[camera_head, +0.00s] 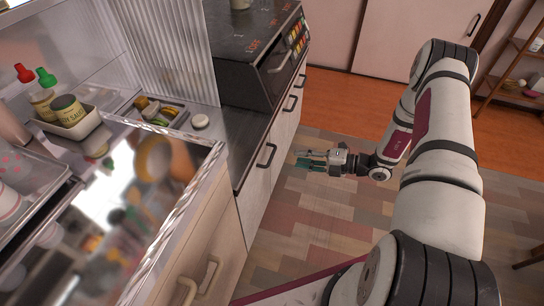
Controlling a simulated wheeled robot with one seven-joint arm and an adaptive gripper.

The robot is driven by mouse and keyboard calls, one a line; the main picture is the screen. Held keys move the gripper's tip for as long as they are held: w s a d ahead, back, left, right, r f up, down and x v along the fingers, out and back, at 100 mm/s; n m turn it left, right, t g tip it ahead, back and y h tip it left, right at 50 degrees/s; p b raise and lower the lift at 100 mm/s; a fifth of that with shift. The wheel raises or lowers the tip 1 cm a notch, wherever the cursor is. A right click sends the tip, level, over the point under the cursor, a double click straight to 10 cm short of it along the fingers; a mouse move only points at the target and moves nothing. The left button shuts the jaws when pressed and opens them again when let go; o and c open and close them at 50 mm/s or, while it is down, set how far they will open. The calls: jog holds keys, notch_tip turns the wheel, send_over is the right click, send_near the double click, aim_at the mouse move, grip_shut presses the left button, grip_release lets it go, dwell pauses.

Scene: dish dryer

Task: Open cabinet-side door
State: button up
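A row of pale cabinet doors (257,188) with black handles runs under the dark counter, left of centre. All the doors that I can see look shut. The nearest black handle (266,155) is on the door closest to my gripper. My gripper (301,161) is to the right of that handle, apart from it, above the floor. Its teal fingers point left toward the cabinet and look spread, with nothing between them. More black handles (290,103) show farther back. A beige cabinet (205,248) with pale handles (209,275) stands nearer at the left, also shut.
A dark oven (262,60) sits on the counter. A glossy worktop at left holds sauce bottles in a white tray (75,124) and a tray of food (161,113). Bare checked floor (300,215) lies before the cabinets. A wooden shelf (510,75) stands at far right.

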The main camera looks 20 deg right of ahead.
aim_at(272, 154)
jog(key=b+x, duration=0.1)
jog(key=x, duration=1)
jog(key=shift+b, duration=0.35)
grip_shut()
